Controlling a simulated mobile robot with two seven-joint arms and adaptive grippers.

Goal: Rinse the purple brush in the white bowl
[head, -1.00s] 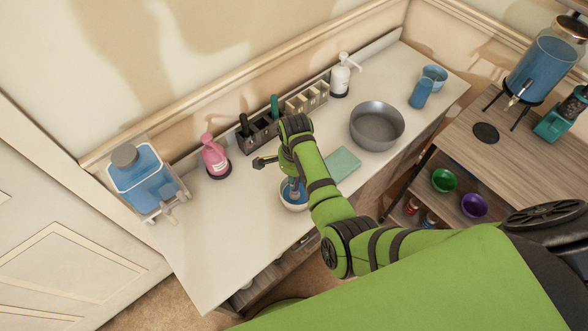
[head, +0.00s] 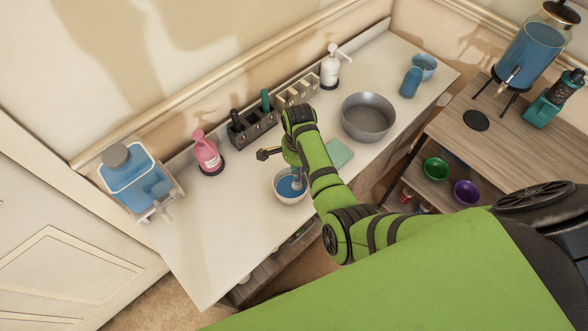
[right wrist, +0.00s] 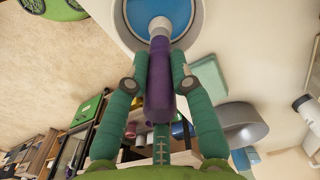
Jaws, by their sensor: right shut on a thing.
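The white bowl (head: 277,194) stands near the front edge of the white counter and holds blue water. It also shows at the top of the right wrist view (right wrist: 197,30). My right gripper (head: 297,172) is over the bowl, its green fingers shut on the purple handle of the brush (right wrist: 159,85). The brush's pale head end reaches over the blue water in the right wrist view. Whether its tip touches the water or the bowl's bottom cannot be told. In the head view my arm hides most of the brush. My left gripper is not in view.
A teal sponge-like block (head: 338,154) and a grey basin (head: 368,118) are right of the bowl. Behind are a dark holder (head: 252,131), a pink bottle (head: 207,154) and a white pump bottle (head: 330,70).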

